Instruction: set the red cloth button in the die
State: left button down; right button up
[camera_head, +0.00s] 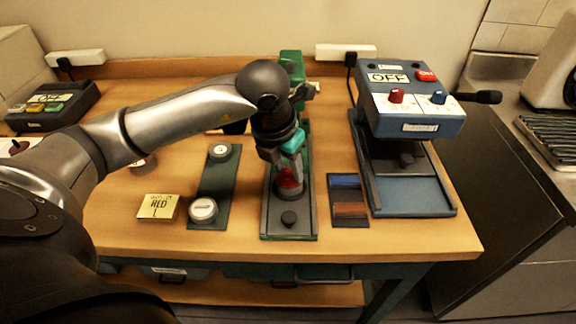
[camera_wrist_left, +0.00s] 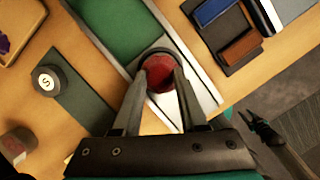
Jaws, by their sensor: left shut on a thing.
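The red cloth button (camera_head: 288,178) is a small domed red piece at the round grey die (camera_head: 292,194) on the long green-and-grey base in the middle of the table. My left gripper (camera_head: 287,174) points down at the die and is shut on the button. Whether the button rests fully in the die is hidden by the fingers.
A green strip (camera_head: 217,180) with two round pieces and a yellow note reading RED (camera_head: 158,206) lie left. A dark tray (camera_head: 348,212) with blue and brown blocks sits right, beside a blue machine (camera_head: 405,105) marked OFF. The front table edge is clear.

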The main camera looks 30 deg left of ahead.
pick_arm(q)
jog(key=shift+b, duration=0.35)
dwell(0.8)
jog(key=shift+f+b, duration=0.55)
jog(key=shift+f, duration=0.05)
jog(key=c, duration=0.7)
grip_release()
jog(key=shift+c, duration=0.2)
jog(key=shift+r, duration=0.1)
jog(key=p+v, duration=0.7)
jog(key=v, duration=0.4)
